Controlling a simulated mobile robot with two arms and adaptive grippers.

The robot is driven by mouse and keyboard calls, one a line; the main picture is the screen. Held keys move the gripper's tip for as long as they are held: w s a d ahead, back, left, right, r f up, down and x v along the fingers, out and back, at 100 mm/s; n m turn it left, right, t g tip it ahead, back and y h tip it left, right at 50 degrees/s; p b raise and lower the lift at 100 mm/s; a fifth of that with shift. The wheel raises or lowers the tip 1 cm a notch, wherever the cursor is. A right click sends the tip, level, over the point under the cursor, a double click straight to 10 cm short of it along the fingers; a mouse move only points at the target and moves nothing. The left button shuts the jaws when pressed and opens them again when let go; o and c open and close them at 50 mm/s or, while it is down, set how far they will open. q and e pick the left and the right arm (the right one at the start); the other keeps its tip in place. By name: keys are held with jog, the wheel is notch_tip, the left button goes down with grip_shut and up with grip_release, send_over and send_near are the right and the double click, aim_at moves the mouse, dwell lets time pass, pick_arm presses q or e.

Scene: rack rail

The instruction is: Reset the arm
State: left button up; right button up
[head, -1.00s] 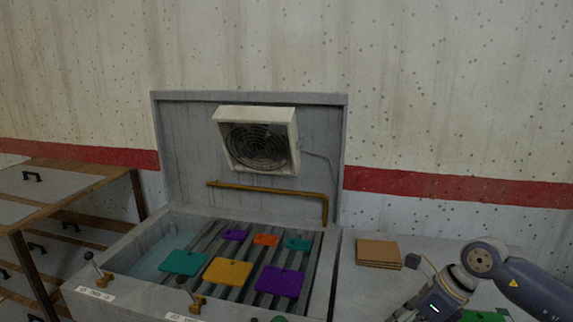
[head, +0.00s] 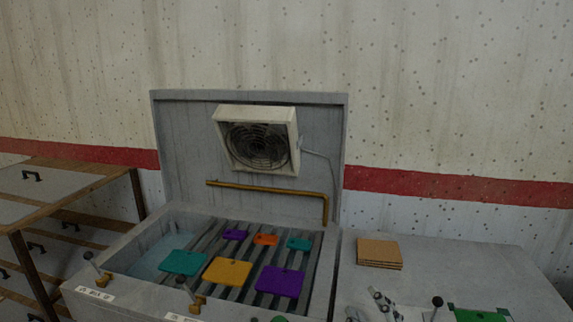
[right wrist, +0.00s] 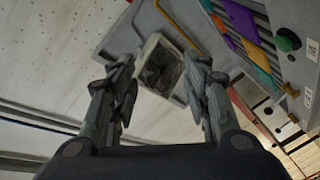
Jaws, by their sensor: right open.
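My right gripper (head: 374,305) shows at the bottom edge of the head view, over the grey counter right of the sink unit. Only its fingers show there. In the right wrist view its two fingers (right wrist: 160,64) stand wide apart with nothing between them. Beyond them that view shows the fan box and the wall. My right arm's links are out of the head view. My left gripper is not in view.
The grey sink unit (head: 335,262) has slatted rails with teal (head: 183,262), yellow (head: 228,271) and purple (head: 281,281) plates, and smaller ones behind. A fan (head: 257,142) hangs above. A brown stack (head: 379,252), black-knobbed lever (head: 437,302) and green item (head: 480,315) are on the right counter.

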jog(key=s+d+f+m+g+h, duration=0.2)
jog(key=s+f+m+g, duration=0.15)
jog(key=s+f, duration=0.3)
jog(key=s+d+f+m+g+h, duration=0.1)
jog(key=s+d+f+m+g, duration=0.3)
jog(key=f, duration=0.4)
jog(key=s+a+f+m+g+y, duration=0.1)
jog(key=s+f+g, duration=0.25)
jog(key=s, duration=0.55)
jog(key=s+a+f+m+g, duration=0.1)
jog(key=s+f+g, duration=0.25)
jog(key=s, duration=0.45)
notch_tip(320, 180, down, 28)
jog(key=s, duration=0.2)
jog(key=s+d+f+g, duration=0.2)
jog(key=s+d+f, duration=0.1)
jog(key=s+f, duration=1.1)
jog(key=shift+s+f+n, duration=0.3)
jog(key=shift+s+n, duration=0.15)
jog(key=shift+s, duration=0.5)
